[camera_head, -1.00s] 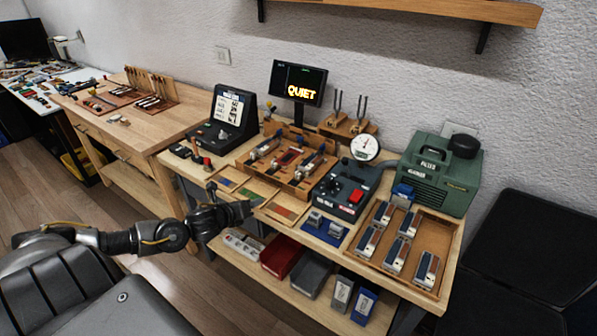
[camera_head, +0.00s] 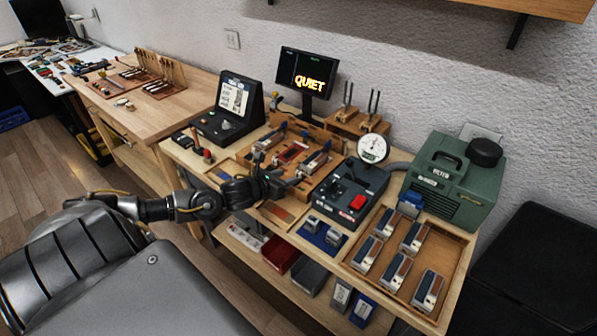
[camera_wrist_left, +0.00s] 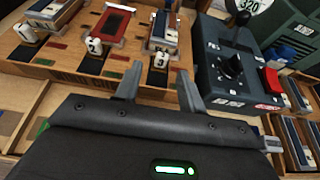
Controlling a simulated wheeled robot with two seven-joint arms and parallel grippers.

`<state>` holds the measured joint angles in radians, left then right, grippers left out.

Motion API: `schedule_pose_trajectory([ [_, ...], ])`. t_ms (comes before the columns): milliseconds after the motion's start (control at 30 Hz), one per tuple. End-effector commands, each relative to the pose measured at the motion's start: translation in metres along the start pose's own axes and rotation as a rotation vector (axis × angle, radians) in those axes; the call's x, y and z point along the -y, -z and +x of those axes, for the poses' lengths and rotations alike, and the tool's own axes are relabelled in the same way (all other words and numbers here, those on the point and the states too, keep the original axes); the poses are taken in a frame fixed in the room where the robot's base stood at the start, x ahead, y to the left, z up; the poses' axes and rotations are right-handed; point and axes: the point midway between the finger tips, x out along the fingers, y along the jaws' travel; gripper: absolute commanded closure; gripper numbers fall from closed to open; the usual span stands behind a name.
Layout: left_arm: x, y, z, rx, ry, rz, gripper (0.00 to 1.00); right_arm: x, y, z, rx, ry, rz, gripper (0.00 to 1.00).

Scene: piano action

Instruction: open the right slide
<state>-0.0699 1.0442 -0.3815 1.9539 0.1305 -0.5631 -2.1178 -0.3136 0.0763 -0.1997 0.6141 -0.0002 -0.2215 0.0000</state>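A wooden fixture (camera_head: 263,172) on the bench holds several slide units side by side, which also show at the top of the left wrist view. The right slide (camera_wrist_left: 165,30) has a blue top, metal sides and a white tag marked 3; in the head view it is at the fixture's right side (camera_head: 316,160). Left of it sits a red middle slide (camera_wrist_left: 110,23) tagged 2. My left gripper (camera_wrist_left: 158,90) is open and empty, its two fingers apart just in front of the tag-3 slide, with no contact visible. My right gripper is out of view.
A dark control box (camera_head: 345,196) with a red switch, knob and lever stands just right of the fixture. A gauge (camera_head: 372,148) is behind it. A tray (camera_head: 379,285) of small blocks lies at the right front, and a green machine (camera_head: 451,180) stands behind it.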

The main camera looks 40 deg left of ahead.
Motion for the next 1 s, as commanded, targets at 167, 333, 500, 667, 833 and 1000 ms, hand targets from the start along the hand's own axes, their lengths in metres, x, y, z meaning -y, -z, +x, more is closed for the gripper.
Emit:
schedule_pose_trajectory([
  [167, 0.002, -0.004, 0.035, 0.003, 0.003, -0.005, 0.6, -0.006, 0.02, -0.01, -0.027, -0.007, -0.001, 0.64],
  [333, 0.003, -0.003, 0.057, 0.002, 0.004, -0.003, 0.6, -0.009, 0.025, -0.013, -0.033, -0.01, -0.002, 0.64],
  [500, 0.003, -0.002, 0.066, 0.001, 0.006, -0.001, 0.6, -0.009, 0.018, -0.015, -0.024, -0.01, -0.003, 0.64],
  [667, 0.004, -0.001, 0.067, 0.0, 0.007, -0.001, 0.6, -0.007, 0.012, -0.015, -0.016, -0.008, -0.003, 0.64],
  [833, 0.004, -0.001, 0.067, 0.0, 0.007, -0.001, 0.68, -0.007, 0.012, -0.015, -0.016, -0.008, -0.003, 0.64],
  [1000, 0.003, -0.001, 0.067, 0.0, 0.006, -0.001, 0.9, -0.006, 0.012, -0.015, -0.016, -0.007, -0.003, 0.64],
])
